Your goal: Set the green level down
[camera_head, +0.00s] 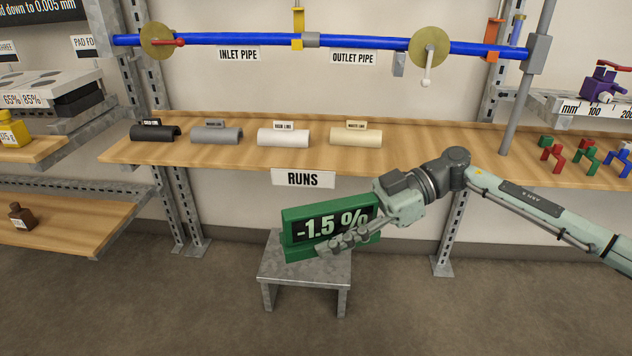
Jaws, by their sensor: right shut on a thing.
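The green level (296,214) has a dark display reading -1.5 %. It is over the small grey metal stool (281,272), upright and slightly tilted in the picture. My right gripper (338,243) is shut on the level, with its fingers across the lower front. The gripper hides the level's lower right part. I cannot tell whether the level's underside touches the stool top. My left gripper is not in view.
Above the stool is a wooden shelf (230,155) with a RUNS label (303,179) and several pipe pieces. A blue pipe (370,44) with valves runs above it. Metal uprights (170,200) stand either side. The floor (130,310) around the stool is clear.

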